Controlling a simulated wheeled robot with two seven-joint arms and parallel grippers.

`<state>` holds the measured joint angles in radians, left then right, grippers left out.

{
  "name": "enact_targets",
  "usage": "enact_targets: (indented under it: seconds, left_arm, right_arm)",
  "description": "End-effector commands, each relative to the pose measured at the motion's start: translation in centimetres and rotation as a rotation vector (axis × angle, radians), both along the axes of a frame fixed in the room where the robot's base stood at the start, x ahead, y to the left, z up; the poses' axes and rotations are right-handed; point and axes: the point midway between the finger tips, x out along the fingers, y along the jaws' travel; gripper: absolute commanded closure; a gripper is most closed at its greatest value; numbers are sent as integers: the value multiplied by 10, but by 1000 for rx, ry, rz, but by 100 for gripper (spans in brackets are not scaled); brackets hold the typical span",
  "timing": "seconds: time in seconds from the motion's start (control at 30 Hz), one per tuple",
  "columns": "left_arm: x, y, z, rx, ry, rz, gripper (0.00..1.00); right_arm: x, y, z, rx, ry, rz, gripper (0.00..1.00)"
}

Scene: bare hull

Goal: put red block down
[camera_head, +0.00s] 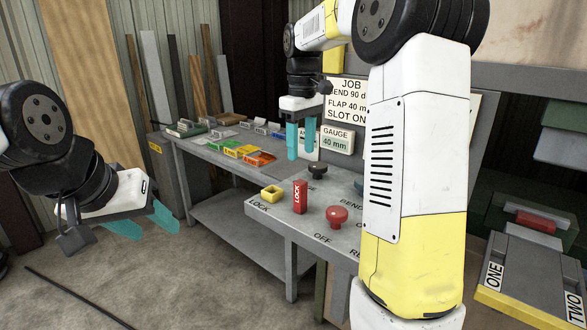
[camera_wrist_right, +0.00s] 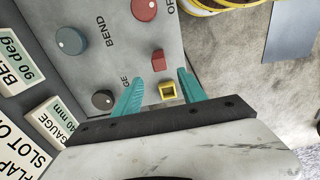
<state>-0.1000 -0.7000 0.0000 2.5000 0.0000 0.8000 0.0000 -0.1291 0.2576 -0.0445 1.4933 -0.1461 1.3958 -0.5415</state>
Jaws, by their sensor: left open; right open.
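The red block (camera_head: 300,197), marked LOCK, stands upright on the grey control panel, to the right of a small hollow yellow square socket (camera_head: 271,193) and apart from it. My right gripper (camera_head: 300,152) is open and empty above the panel, its teal fingers pointing down, above and clear of the block. In the right wrist view the block (camera_wrist_right: 159,60) shows just beyond the open fingertips (camera_wrist_right: 160,78), with the yellow socket (camera_wrist_right: 167,91) between the fingers in the picture. My left gripper (camera_head: 146,223) is open and empty at the left, over the floor.
A red knob (camera_head: 337,215) and a dark knob (camera_head: 317,171) stand on the panel near the block. A workbench (camera_head: 205,150) behind holds several coloured trays. A GAUGE sign (camera_head: 336,139) stands behind the panel. A yellow-edged machine marked ONE and TWO (camera_head: 535,270) is at the right.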

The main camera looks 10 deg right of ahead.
Motion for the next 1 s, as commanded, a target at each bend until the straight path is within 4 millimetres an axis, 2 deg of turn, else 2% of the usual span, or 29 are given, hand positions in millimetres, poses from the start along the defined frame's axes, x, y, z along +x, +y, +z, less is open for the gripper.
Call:
enact_targets:
  seconds: [0.17, 0.3, 0.5, 0.6, 0.7, 0.8, 1.0]
  left_arm:
    - [0, 0, 0, 0, 0, 0, 50]
    - [0, 0, 0, 0, 0, 0, 50]
    - [0, 0, 0, 0, 0, 0, 50]
    - [0, 0, 0, 0, 0, 0, 50]
    - [0, 0, 0, 0, 0, 0, 50]
    - [0, 0, 0, 0, 0, 0, 50]
    - [0, 0, 0, 0, 0, 0, 50]
  right_arm:
    - [-45, -1, 19, 48, -93, -96, 51]
    - [-101, 3, 24, 119, -201, -224, 51]
    - [-178, 11, 9, 235, -344, -407, 51]
    - [-207, 16, -4, 285, -396, -482, 51]
    - [-225, 19, -16, 323, -431, -537, 51]
    - [-235, 21, -24, 345, -451, -568, 51]
    - [-239, 21, -27, 353, -457, -582, 51]
